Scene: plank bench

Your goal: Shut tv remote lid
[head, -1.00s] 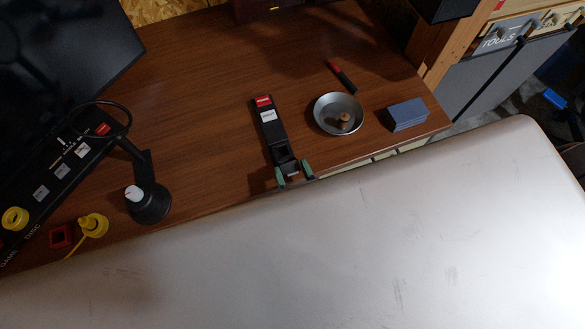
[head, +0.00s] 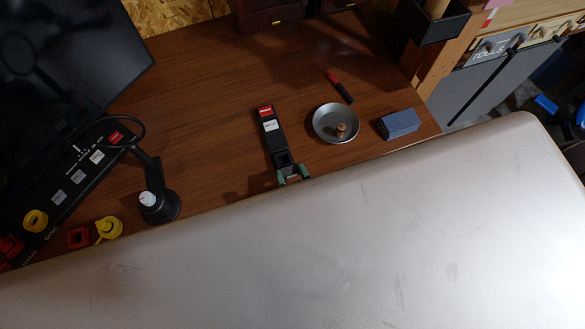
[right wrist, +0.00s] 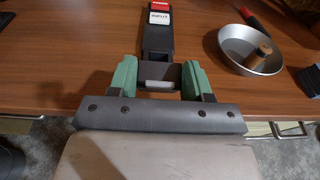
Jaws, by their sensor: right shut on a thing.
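The tv remote (head: 271,135) is a long black body with a red button and a white button at its far end, lying on the brown bench. It also shows in the right wrist view (right wrist: 158,44). Its near end has a dark recess, with a small grey lid-like piece (right wrist: 158,85) beside it; I cannot tell clearly how far the lid is open. My right gripper (head: 293,174), with green fingers, is at this near end, one finger on each side, shut on the lid end of the remote. It also shows in the right wrist view (right wrist: 160,72). My left gripper is not in view.
A metal dish (head: 335,123) with a small brown piece stands right of the remote. A blue-grey block (head: 398,125) and a red-black marker (head: 340,87) lie nearby. A lamp base (head: 158,206), a black button panel (head: 70,180) and a monitor (head: 70,60) are at left. The bench between is clear.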

